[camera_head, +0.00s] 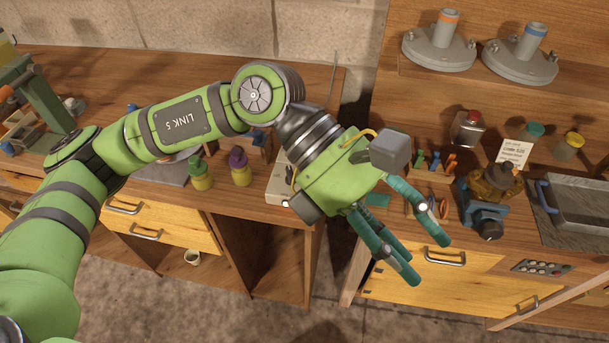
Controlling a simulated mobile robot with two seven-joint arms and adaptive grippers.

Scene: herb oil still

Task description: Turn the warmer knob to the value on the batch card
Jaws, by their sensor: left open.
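The batch card (515,152) is a small white card standing at the back of the right bench; its print is too small to read surely. In front of it is a blue device (484,212), which looks like the warmer, with an amber vessel (492,184) on top. A dark round knob (489,231) is on its front; its setting cannot be read. My left gripper (427,259) has teal fingers, spread open and empty, pointing down and right. It is left of the knob and apart from it in the picture. My right gripper is not in view.
A grey sink-like tray (585,204) is right of the blue device. Small coloured pegs (436,161) and a red-capped bottle (467,130) stand behind it. Two grey flanged fittings (438,47) sit on the upper shelf. A gap separates the two benches.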

